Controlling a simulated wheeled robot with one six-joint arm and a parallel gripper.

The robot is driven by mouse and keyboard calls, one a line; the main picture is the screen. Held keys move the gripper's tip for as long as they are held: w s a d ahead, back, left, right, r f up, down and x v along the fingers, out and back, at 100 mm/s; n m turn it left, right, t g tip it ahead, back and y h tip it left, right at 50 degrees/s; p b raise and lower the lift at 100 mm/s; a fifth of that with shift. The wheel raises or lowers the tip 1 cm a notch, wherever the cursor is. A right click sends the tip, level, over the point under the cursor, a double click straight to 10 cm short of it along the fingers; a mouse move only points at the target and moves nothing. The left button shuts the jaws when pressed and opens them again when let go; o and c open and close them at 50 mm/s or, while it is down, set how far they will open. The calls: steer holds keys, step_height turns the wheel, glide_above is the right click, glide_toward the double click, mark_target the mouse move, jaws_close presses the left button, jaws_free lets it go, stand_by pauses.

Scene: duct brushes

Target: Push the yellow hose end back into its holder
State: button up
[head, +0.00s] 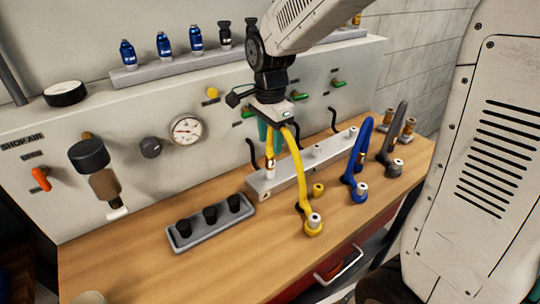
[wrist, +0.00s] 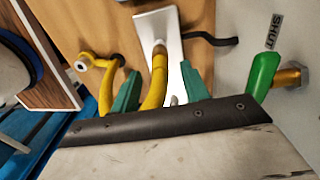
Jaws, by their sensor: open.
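The yellow hose (head: 299,175) arches from its round base fitting on the bench up to my gripper and down to its end. The yellow hose end (head: 270,161) has a brass and pale tip and points down at the left end of the pale holder rail (head: 296,174). How deep it sits cannot be told. My gripper (head: 268,138) is above the rail, around the upper hose end. In the wrist view, its green fingers (wrist: 162,88) stand apart on either side of the yellow hose (wrist: 158,78), with gaps visible. The holder (wrist: 172,28) lies beyond the fingertips.
A blue hose (head: 358,155) and a grey hose (head: 388,140) stand at the rail to the right. A tray (head: 190,240) with black cups lies front left. Green valve handles (head: 338,84) and a gauge (head: 186,130) are on the panel behind.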

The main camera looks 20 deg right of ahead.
mark_target(270, 157)
steer(key=shift+f, duration=3.25)
jaws_close()
steer(key=shift+r, duration=0.15)
steer(key=shift+r, duration=2.85)
